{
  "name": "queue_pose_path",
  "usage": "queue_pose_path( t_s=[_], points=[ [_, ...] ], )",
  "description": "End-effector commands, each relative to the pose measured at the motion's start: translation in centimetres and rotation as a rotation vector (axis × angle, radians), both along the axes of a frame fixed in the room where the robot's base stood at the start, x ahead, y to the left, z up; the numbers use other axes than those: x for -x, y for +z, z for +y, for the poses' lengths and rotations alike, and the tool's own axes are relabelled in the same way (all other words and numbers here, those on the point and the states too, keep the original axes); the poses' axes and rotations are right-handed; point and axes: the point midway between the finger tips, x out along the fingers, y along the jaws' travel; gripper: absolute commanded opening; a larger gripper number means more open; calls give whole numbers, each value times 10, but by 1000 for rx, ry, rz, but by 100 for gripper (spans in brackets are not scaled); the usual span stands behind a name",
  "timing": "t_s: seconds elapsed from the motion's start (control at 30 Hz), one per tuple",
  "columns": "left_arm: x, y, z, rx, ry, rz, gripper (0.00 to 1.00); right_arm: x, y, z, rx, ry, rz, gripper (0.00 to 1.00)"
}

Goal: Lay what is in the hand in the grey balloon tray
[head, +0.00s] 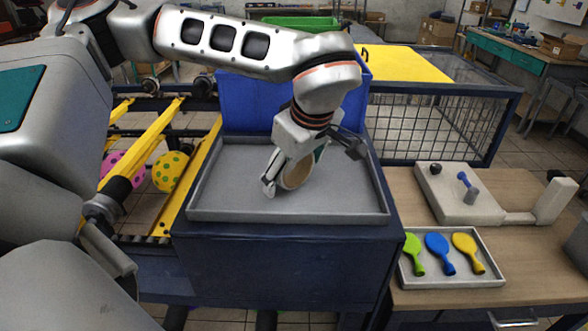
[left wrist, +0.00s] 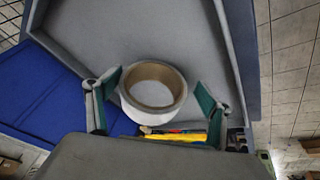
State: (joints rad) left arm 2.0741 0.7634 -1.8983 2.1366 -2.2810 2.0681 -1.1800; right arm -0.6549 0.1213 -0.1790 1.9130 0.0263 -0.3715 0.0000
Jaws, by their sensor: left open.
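The grey balloon tray (head: 230,205) is a shallow rimmed tray on a dark blue stand in the middle of the head view. Its grey floor (left wrist: 90,35) fills much of the left wrist view. My left gripper (head: 310,168) is over the tray, fingers spread wide. Between the fingers is a roll of tape (left wrist: 153,110), white outside and tan inside; its tan side also shows in the head view (head: 298,174). In the left wrist view there is a gap between the roll and the right pad. I cannot tell whether the roll rests on the tray floor. My right gripper is not in view.
A blue bin (head: 235,100) stands behind the tray. Pink (head: 118,170) and yellow (head: 170,172) dotted balls lie at left. The tray's left half is clear.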

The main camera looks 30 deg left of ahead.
Motion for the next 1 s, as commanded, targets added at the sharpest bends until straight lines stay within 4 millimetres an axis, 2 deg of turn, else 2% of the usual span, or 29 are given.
queue_pose_path(
  t_s=[0.13,0.27,0.7,0.83,1.0],
  points=[
    [0,3,0,0,0,0,81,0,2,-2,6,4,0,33],
    [2,15,-5,0,-1,-5,81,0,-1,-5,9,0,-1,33],
    [23,93,-33,-1,0,-4,81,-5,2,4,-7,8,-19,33],
    [26,106,-38,0,0,-3,81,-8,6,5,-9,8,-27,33],
    [29,113,-40,-1,0,0,81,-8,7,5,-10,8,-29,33]
  ],
)
